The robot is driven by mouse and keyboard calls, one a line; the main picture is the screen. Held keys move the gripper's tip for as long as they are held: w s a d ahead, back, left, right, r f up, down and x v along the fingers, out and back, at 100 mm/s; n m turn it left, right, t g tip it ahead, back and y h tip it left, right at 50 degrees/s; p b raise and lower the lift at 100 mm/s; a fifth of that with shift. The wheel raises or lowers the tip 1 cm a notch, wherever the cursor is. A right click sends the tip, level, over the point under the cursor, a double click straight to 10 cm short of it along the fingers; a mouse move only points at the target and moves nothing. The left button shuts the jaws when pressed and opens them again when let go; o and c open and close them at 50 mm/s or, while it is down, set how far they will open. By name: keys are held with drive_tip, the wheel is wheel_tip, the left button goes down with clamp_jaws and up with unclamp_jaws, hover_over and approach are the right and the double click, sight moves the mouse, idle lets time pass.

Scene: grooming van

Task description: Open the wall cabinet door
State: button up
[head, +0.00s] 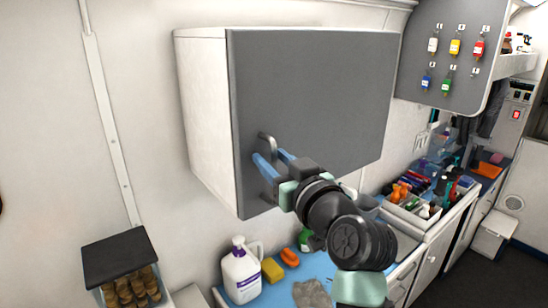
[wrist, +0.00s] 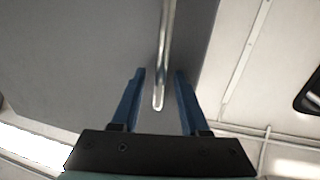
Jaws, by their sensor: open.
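The wall cabinet (head: 200,110) is white with a flat grey door (head: 315,95), which is shut. The door's metal bar handle (head: 268,146) is near its lower left edge and also shows in the wrist view (wrist: 165,55). My gripper (head: 269,160) is at the handle, with its two blue fingers open. In the wrist view my gripper (wrist: 157,75) has one finger on each side of the handle's line, and the handle's end lies between them. I cannot tell whether either finger touches it. My gripper hides the handle's lower part in the head view.
Below the cabinet, a blue-topped counter holds a white jug (head: 241,275), a yellow sponge (head: 272,269), an orange item (head: 290,257) and a grey cloth (head: 312,294). A bin of brown items (head: 130,288) stands at lower left. A key board (head: 452,50) hangs at right.

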clamp_jaws()
idle(1.4)
